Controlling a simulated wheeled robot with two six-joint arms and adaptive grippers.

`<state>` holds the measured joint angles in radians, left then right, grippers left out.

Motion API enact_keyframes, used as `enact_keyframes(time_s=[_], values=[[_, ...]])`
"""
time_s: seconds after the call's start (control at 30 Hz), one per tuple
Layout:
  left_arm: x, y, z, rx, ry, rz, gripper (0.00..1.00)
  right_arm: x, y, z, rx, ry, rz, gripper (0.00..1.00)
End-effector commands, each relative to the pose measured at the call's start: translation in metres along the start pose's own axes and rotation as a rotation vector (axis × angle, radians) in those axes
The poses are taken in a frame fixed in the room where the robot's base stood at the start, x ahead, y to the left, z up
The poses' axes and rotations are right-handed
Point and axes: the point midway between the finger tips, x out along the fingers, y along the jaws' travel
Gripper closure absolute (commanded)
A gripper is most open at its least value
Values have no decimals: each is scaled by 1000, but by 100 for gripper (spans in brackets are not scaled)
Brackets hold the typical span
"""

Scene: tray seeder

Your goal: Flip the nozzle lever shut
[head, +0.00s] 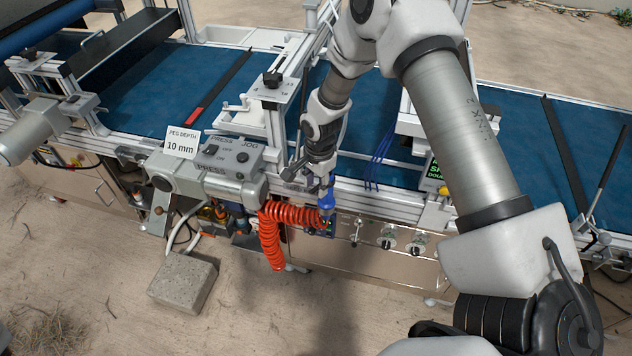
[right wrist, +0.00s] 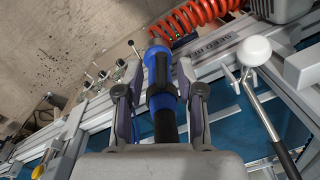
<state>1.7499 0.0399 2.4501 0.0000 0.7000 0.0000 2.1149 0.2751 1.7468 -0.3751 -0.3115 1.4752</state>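A blue nozzle (head: 327,198) with black parts hangs upright in front of the machine's front rail, with the red coiled hose (head: 272,238) running to its lower end. My right gripper (head: 323,182) comes down over it from above. A lever with a white ball knob (right wrist: 255,50) stands to the right there. Which lever belongs to the nozzle is not clear.
A steel control panel (head: 380,262) with a toggle and several knobs lies just right of the nozzle. A grey press box (head: 215,180) with a "10 mm" card (head: 181,143) stands left. A concrete block (head: 184,282) rests on the ground. Blue belts (head: 180,85) run behind.

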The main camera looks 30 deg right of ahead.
Motion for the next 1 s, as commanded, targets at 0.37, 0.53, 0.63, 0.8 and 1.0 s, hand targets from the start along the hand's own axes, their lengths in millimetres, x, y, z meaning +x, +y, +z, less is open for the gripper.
enact_keyframes(time_s=[0.37, 0.53, 0.63, 0.8, 1.0], values=[[0, 0, 0, 0, 0, 0, 37, 0, 0, 0, 2, 0, 1, 100], [-10, 0, 0, 0, 0, 0, 37, -2, -5, 0, 110, 8, 2, 100], [-9, 0, 0, 0, 0, 0, 37, 0, -6, 0, 142, 9, 1, 100], [-9, 0, 0, 0, 0, 0, 37, 0, -6, 0, 140, 9, 0, 100], [-9, 0, 0, 0, 0, 0, 37, 0, -6, 0, 140, 9, 0, 62]])
